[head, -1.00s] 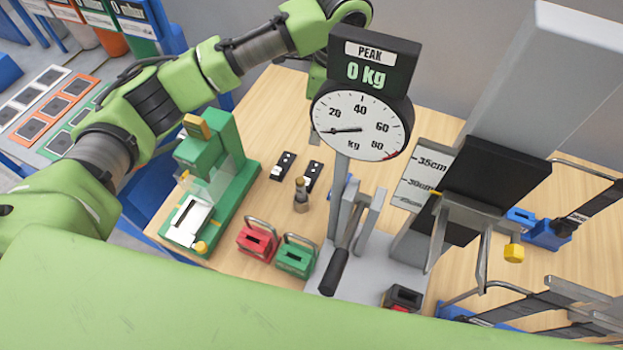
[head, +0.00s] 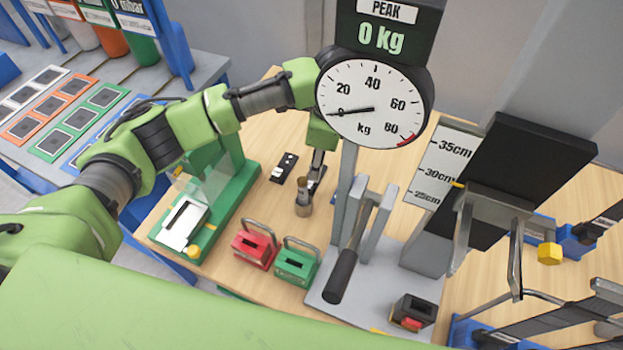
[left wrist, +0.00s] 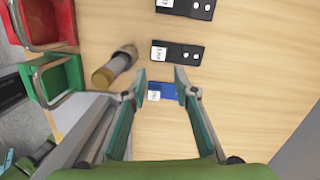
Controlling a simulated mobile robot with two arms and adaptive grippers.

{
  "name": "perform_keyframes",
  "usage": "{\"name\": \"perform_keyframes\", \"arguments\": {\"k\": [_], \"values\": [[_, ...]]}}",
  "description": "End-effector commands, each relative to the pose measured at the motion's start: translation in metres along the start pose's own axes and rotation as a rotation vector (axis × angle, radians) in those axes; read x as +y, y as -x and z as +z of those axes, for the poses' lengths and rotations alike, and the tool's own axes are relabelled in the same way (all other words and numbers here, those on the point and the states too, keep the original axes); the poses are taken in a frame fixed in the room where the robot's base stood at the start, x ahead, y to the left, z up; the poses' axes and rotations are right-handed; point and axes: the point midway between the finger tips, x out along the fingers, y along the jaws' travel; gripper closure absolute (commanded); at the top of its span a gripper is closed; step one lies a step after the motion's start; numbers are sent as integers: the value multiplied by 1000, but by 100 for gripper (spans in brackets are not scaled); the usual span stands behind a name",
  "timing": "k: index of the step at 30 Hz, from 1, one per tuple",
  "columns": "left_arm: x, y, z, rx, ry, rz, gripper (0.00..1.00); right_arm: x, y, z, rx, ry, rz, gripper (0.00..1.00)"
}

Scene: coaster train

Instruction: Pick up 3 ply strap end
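Small flat strap ends with white labels lie in a row on the wooden table. In the left wrist view there are two black ones, at the top (left wrist: 187,6) and below it (left wrist: 177,53), and a blue one (left wrist: 165,91) nearest me. Their labels are too small to read, so I cannot tell which is 3 ply. My left gripper (left wrist: 160,72) is open and empty, pointing down, with the blue piece seen between its fingers. In the head view one black strap end (head: 283,168) is clear; the left gripper (head: 316,172) partly covers the area beside it. My right gripper is not in view.
A brass-topped cylinder (head: 303,195) stands close to the left gripper. Red (head: 255,243) and green (head: 296,261) handled blocks, a green press (head: 215,200) and the kg dial gauge (head: 372,104) with a lever stand around. Bare table (left wrist: 255,70) lies right of the strap ends.

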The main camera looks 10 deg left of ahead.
Motion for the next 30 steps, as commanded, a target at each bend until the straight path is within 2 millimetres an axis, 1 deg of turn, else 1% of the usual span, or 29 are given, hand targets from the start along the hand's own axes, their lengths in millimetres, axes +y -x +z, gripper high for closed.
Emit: {"name": "perform_keyframes", "arguments": {"k": [1, 3, 8, 11, 14, 15, 18, 21, 27, 28, 29, 30], "values": [[0, -7, 0, 0, 2, 3, 73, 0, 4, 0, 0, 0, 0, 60], [0, -16, 0, 0, 2, 2, 73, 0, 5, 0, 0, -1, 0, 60], [0, -26, 0, 0, 1, 0, 73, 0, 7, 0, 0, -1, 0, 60], [1, -35, 2, -1, 1, 3, 73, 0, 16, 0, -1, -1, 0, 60], [2, -50, 5, -2, 2, 3, 73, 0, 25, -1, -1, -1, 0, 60], [2, -57, 5, -2, 1, 3, 73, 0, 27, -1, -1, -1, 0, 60], [2, -70, 4, -1, 1, 2, 73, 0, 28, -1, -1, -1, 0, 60], [2, -76, 4, 0, 0, 0, 73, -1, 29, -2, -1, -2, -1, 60], [2, -77, 4, 0, 0, -1, 73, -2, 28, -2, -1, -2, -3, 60], [2, -77, 3, 0, 0, -1, 78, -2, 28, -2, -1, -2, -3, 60], [2, -77, 3, 1, 0, -1, 86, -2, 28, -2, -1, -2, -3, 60], [2, -77, 3, 1, 0, -1, 96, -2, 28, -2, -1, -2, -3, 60]]}}
